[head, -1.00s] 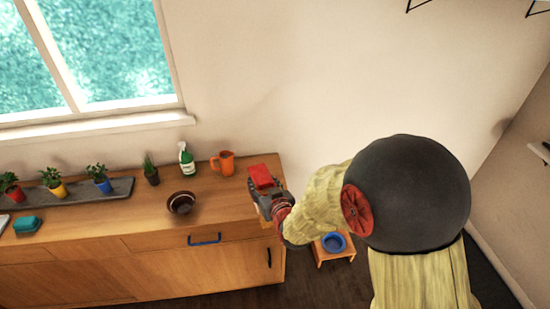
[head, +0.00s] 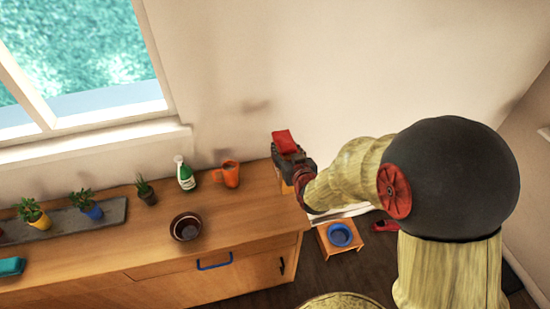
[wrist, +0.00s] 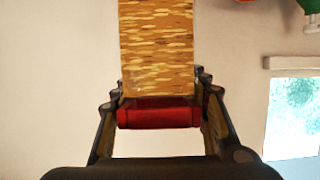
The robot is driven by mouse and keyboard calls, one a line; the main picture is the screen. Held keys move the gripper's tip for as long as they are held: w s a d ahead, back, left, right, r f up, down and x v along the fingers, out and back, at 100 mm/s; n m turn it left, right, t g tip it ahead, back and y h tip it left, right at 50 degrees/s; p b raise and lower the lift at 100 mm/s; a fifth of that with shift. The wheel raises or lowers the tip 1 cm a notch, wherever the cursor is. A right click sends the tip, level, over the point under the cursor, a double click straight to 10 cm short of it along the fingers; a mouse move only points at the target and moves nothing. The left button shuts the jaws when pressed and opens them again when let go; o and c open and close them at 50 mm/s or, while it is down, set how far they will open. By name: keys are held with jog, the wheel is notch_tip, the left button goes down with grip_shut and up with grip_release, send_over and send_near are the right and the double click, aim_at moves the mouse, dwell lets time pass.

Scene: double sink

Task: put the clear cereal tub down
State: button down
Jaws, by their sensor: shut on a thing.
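The clear cereal tub (wrist: 157,45) is full of tan flakes and has a red lid (wrist: 158,113). My gripper (wrist: 161,100) is shut on it around the lid end, with a finger on each side, in the wrist view. In the head view my gripper (head: 290,160) is at the right end of the wooden counter (head: 225,225), near the wall. A tan strip of the tub (head: 286,187) shows below my gripper. The tub's base is mostly hidden, so I cannot tell whether it touches the counter.
An orange mug (head: 230,174), a green-and-white spray bottle (head: 185,175) and a dark brown bowl (head: 186,227) stand left of my gripper. Potted plants line a grey tray (head: 65,222). A blue bowl (head: 340,235) sits on a small stool right of the counter.

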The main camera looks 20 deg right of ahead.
jog(key=w+a+f+b, duration=0.1)
jog(key=w+f, duration=0.9)
jog(key=f, duration=0.1)
jog(key=shift+w+f, duration=0.1)
jog(key=shift+f, duration=0.05)
jog(key=shift+f, duration=0.15)
jog(key=c, duration=1)
grip_release()
